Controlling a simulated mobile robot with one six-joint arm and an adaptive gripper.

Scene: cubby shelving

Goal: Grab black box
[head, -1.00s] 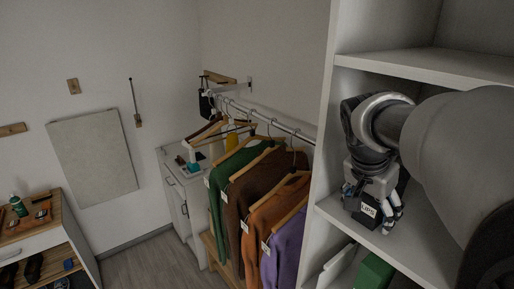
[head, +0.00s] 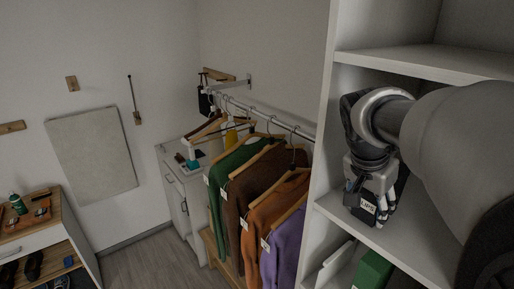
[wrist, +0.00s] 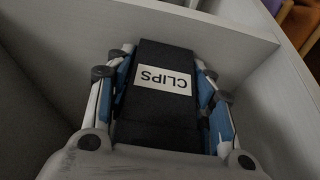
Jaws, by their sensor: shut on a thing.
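The black box (wrist: 160,113) bears a white label reading "CLIPS", upside down in the wrist view. My gripper (wrist: 162,95) has one finger on each side of it and is shut on it. In the head view the black box (head: 360,211) shows below my gripper (head: 370,196), inside a white cubby, close to the shelf board. I cannot tell whether the box touches the board.
The white cubby shelf (head: 410,242) has an upper board (head: 430,64) above my arm and an upright panel at left. A green box (head: 372,272) stands in the compartment below. Sweaters (head: 250,190) hang on a rail left of the shelving.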

